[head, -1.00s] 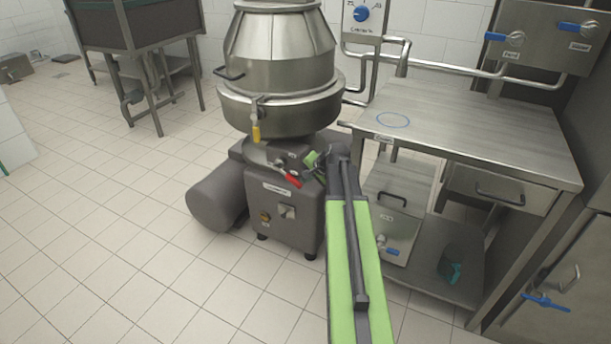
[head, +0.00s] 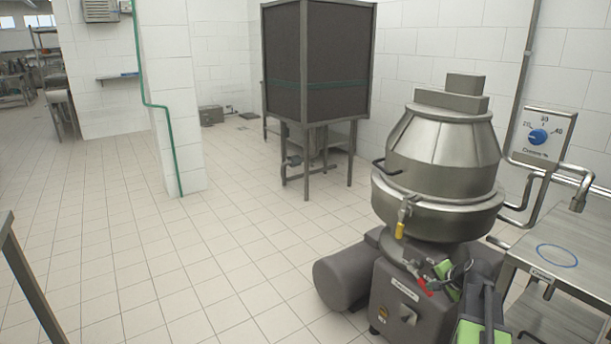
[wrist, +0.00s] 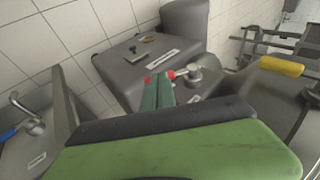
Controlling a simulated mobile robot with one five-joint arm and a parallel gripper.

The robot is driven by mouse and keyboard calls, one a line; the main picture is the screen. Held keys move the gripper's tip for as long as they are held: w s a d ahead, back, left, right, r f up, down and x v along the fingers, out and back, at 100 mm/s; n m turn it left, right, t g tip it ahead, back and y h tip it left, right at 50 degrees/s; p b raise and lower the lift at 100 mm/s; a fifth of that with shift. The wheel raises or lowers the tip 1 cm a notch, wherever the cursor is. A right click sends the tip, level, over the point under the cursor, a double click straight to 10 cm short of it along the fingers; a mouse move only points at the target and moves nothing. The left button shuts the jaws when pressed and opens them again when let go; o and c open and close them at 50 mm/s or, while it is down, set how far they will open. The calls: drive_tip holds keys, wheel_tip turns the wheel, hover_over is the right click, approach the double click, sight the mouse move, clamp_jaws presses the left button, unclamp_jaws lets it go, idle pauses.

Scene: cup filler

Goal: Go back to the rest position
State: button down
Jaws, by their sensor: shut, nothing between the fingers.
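My gripper (head: 438,284) is at the lower right of the head view, in front of the steel machine (head: 438,180). It is small there and partly hidden by my own green arm. In the wrist view my gripper (wrist: 158,80) shows as dark green fingers close together, shut and empty. Red patches show at the fingertips, beside a round metal fitting (wrist: 195,75) of the machine. I cannot tell whether the fingers touch the machine's red part.
A steel table (head: 590,248) with a blue ring stands close at the right. A dial box (head: 542,137) hangs on the wall. A yellow handle (head: 400,230) is on the machine, and also in the wrist view (wrist: 282,66). A dark tank (head: 318,65) stands behind. The tiled floor at left is open.

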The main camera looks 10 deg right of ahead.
drive_tip(key=w+a+n+g+y, duration=0.1)
drive_tip(key=w+a+n+y, duration=0.2)
drive_tip(key=a, duration=1.2)
drive_tip(key=s+a+f+n+g+h, duration=0.1)
drive_tip(key=s+a+f+n+g, duration=0.2)
drive_tip(key=a, duration=0.4)
drive_tip(key=s+a+n, duration=0.2)
drive_tip(key=s+a, duration=0.2)
drive_tip(key=a, duration=0.3)
drive_tip(key=s+a+f+n+g+h, duration=0.1)
drive_tip(key=s+a+f+n+g, duration=0.2)
drive_tip(key=a, duration=0.4)
drive_tip(key=s+d+r+n+g+h+p, duration=0.1)
drive_tip(key=s+d+r+n+h+p, duration=0.1)
drive_tip(key=s+d, duration=0.3)
wheel_tip(320, 180, up, 30)
drive_tip(key=a+p, duration=0.1)
drive_tip(key=p, duration=2.8)
drive_tip(key=shift+s+a+p, duration=0.3)
drive_tip(key=shift+s, duration=0.1)
